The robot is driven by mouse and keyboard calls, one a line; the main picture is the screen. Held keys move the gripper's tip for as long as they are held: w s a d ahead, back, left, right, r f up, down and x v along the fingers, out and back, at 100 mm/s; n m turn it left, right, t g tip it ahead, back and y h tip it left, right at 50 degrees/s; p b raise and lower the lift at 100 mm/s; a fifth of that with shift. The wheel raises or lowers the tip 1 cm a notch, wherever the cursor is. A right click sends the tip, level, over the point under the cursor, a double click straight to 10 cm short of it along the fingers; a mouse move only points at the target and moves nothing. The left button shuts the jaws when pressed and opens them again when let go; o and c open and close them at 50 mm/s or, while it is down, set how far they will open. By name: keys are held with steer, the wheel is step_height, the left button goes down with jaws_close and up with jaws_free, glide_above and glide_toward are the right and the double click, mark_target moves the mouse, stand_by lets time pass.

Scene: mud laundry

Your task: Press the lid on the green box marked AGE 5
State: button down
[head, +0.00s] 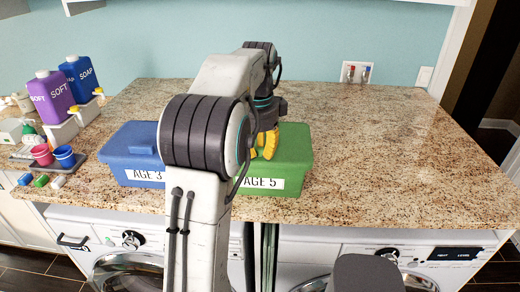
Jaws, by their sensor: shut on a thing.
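The green box (298,183) marked AGE 5 stands on the granite counter near its front edge, its label facing me. A green lid (294,145) shows at its top; I cannot tell whether it sits flush all round. My gripper (264,152), with yellow fingers, points down at the lid's left-middle part. It is shut on the lid, seemingly by a handle that the fingers hide. My arm covers the box's left side.
A blue box (130,168) marked AGE 3, with its own lid, stands close on the left, partly behind my arm. Purple SOFT (52,97) and blue SOAP (80,78) bottles and a tray with cups (64,157) stand farther left. The counter is clear on the right.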

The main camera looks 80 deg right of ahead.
steer(key=shift+f, duration=0.45)
stand_by(1.6)
steer(key=c, duration=0.5)
jaws_free()
steer(key=shift+r, duration=0.1)
steer(key=shift+r, duration=3.85)
jaws_close()
